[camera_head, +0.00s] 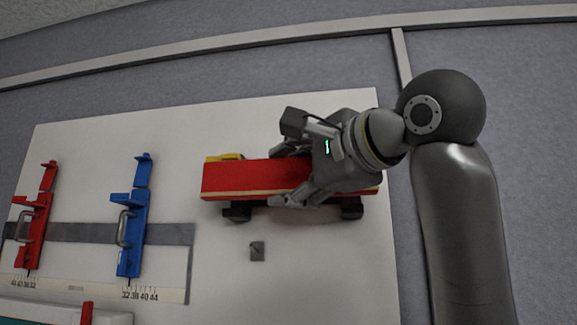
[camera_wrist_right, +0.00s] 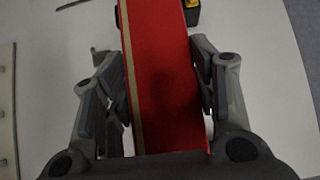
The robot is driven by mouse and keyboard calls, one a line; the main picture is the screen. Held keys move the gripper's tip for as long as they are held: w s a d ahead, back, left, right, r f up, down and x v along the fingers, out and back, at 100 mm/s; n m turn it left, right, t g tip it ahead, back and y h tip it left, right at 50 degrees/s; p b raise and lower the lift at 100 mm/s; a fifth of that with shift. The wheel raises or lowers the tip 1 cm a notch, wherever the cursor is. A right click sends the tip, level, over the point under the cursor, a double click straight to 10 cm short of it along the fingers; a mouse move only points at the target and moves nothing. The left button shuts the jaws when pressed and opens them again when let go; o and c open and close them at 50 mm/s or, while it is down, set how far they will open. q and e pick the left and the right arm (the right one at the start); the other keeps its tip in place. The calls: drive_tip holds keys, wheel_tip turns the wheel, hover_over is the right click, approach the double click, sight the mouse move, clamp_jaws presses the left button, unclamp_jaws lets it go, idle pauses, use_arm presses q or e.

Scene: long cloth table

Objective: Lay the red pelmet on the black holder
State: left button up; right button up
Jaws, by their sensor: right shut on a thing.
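The red pelmet (camera_head: 235,180) is a long red piece with a pale strip along its lower edge, lying nearly level in front of the white board. My right gripper (camera_head: 282,178) is shut on it around its middle, fingers above and below. In the right wrist view the pelmet (camera_wrist_right: 165,70) runs between the two fingers of my right gripper (camera_wrist_right: 165,100). Black holder parts show just under the pelmet, one at its left (camera_head: 237,213) and one at its right (camera_head: 352,209). I cannot tell whether the pelmet rests on them. My left gripper is not in view.
A yellow piece (camera_head: 223,158) shows behind the pelmet's upper left. A blue handled fixture (camera_head: 133,225) and a red one (camera_head: 35,225) stand on a grey strip at the left. A small grey block (camera_head: 257,251) sits below the pelmet. The board around it is bare.

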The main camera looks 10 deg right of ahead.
drive_tip(key=shift+w+d+p, duration=0.2)
drive_tip(key=shift+w+d, duration=0.15)
drive_tip(key=shift+w, duration=0.45)
drive_tip(key=shift+w+d+p, duration=0.15)
drive_tip(key=shift+w+d, duration=0.25)
drive_tip(key=shift+w, duration=0.45)
drive_tip(key=shift+w+d+p, duration=0.2)
drive_tip(key=shift+w+d, duration=0.15)
drive_tip(key=shift+w, duration=0.45)
drive_tip(key=shift+f+b, duration=0.65)
drive_tip(key=shift+b, duration=0.25)
drive_tip(key=o, duration=1.1)
drive_tip(key=shift+o, duration=0.2)
drive_tip(key=v, duration=1.2)
